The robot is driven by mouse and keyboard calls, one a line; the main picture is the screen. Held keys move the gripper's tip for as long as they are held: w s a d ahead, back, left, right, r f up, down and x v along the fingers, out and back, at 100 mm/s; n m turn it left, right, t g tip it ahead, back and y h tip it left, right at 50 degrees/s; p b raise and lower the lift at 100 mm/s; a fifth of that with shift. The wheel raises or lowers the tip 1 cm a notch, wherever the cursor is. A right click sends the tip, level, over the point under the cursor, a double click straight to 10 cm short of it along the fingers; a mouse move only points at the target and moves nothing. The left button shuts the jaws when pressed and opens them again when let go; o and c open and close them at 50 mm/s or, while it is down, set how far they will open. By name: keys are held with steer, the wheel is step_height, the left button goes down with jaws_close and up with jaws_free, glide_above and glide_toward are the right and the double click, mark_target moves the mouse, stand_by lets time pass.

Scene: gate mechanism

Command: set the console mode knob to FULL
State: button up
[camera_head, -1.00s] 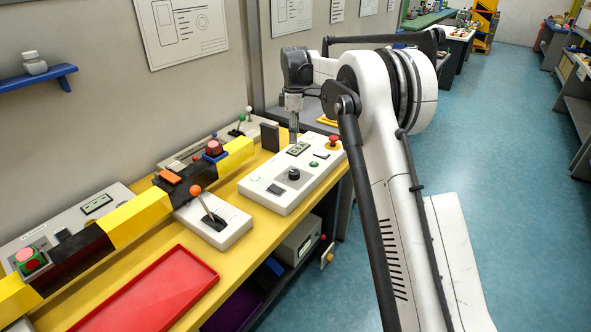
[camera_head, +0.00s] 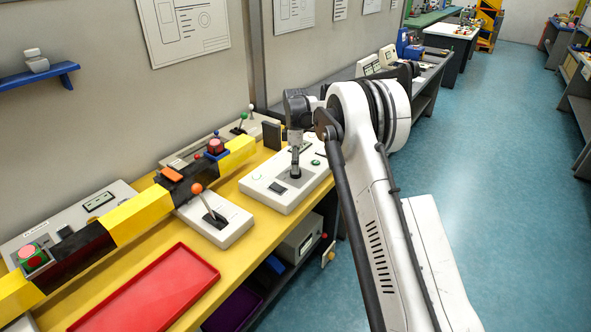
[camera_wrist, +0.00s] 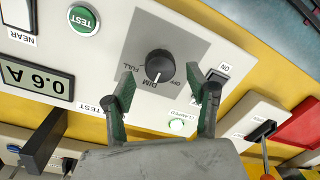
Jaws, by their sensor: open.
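The console (camera_head: 262,192) is a pale box on the yellow bench. Its mode knob (camera_wrist: 159,65) is round and black, on a grey square plate with the labels FULL, DIM and OFF. The knob's white mark appears to point toward DIM in the wrist view. My gripper (camera_wrist: 161,84) is open and empty, its two green-padded fingers apart on either side of the knob's near edge. I cannot tell whether they touch it. In the head view my gripper (camera_head: 295,167) hangs over the console and hides the knob.
The console also has a green TEST button (camera_wrist: 83,20), a 0.6 A display (camera_wrist: 36,78) and an ON switch (camera_wrist: 218,77). A lever box with an orange ball (camera_head: 197,188) stands to the left, near a yellow-black beam (camera_head: 137,216) and a red tray (camera_head: 150,295).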

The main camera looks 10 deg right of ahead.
steer(key=shift+s+f, duration=0.1)
steer(key=shift+f, duration=1.15)
steer(key=shift+c, duration=0.3)
steer(key=c, duration=1.1)
